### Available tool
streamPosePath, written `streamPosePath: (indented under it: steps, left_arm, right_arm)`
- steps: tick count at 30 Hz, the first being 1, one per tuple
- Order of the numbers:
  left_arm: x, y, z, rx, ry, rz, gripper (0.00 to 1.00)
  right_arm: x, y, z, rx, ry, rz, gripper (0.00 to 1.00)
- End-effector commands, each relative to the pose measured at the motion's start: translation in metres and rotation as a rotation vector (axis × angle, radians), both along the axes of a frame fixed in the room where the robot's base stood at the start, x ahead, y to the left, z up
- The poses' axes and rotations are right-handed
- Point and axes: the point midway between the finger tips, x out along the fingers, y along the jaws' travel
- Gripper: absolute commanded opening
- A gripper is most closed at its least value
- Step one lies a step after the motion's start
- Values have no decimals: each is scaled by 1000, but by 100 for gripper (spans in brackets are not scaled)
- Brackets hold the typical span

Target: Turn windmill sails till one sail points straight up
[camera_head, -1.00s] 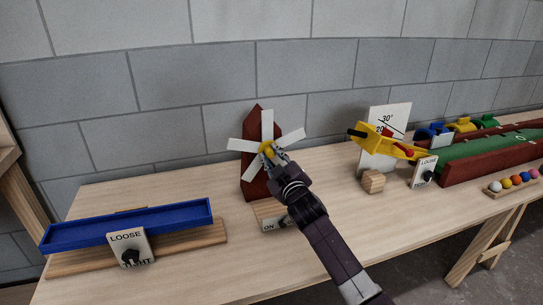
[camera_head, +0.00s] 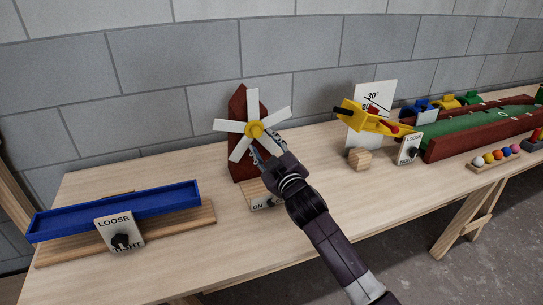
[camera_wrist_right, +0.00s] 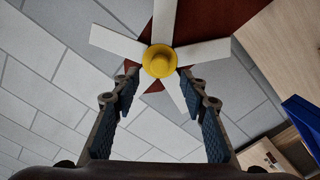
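The windmill has a dark red tower (camera_head: 238,155), white sails (camera_head: 252,104) and a yellow hub (camera_head: 254,130). In the head view one sail points up, very nearly vertical; others point upper right, left and lower left, and the lower right is partly behind my gripper. My right gripper (camera_head: 268,147) is just in front of and below the hub, its fingers apart. The right wrist view shows the gripper (camera_wrist_right: 159,76) open and empty, with the hub (camera_wrist_right: 159,61) beyond and between its fingertips. My left gripper is not in view.
A labelled ON switch plate (camera_head: 262,203) is at the windmill's foot, partly behind my arm. A blue tray (camera_head: 115,212) with a LOOSE/TIGHT knob plate (camera_head: 119,232) stands at left.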

Motion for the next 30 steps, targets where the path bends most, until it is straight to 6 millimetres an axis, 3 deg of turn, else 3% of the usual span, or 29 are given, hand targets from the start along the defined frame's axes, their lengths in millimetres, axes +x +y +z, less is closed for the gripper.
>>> streamPosePath:
  steps: [6,12,30]
  left_arm:
    - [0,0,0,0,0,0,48]
    - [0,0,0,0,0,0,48]
    - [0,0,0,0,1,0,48]
  right_arm:
    - [-35,-11,-1,-2,0,1,40]
    - [-55,-18,0,-2,-1,1,40]
    - [-62,-19,0,-1,0,1,40]
